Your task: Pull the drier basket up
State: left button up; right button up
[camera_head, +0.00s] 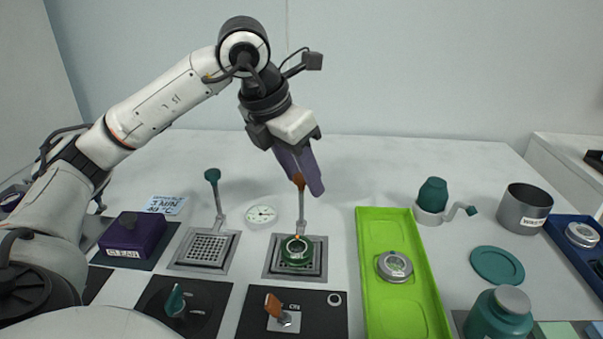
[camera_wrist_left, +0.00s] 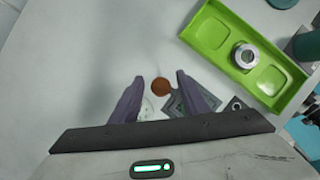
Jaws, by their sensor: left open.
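A square metal basket (camera_head: 270,268) with an upright rod and a brown knob (camera_head: 299,181) sits low on the table, a round green-rimmed item (camera_head: 297,250) in it. A second basket (camera_head: 205,250) to its left is perforated, empty and has a teal knob (camera_head: 212,175). I see no label telling which is the drier basket. My left gripper (camera_head: 308,190) points down at the brown knob, its purple fingers open. In the left wrist view the brown knob (camera_wrist_left: 161,87) shows between the fingertips (camera_wrist_left: 160,79); contact cannot be told. My right gripper is not in view.
A green tray (camera_head: 370,290) with a round tin (camera_head: 394,266) lies to the right. A white dial (camera_head: 261,215) sits between the baskets. A purple box (camera_head: 133,233) stands at left. An orange-handled switch (camera_head: 274,306) and a teal knob control (camera_head: 175,300) are in front.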

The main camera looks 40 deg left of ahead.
pick_arm(q)
jog(key=shift+s+r, duration=0.15)
jog(key=shift+r, duration=0.2)
jog(key=p+v, duration=0.2)
jog(key=v, duration=0.7)
jog(key=shift+r, duration=0.25)
jog(key=shift+s, duration=0.1)
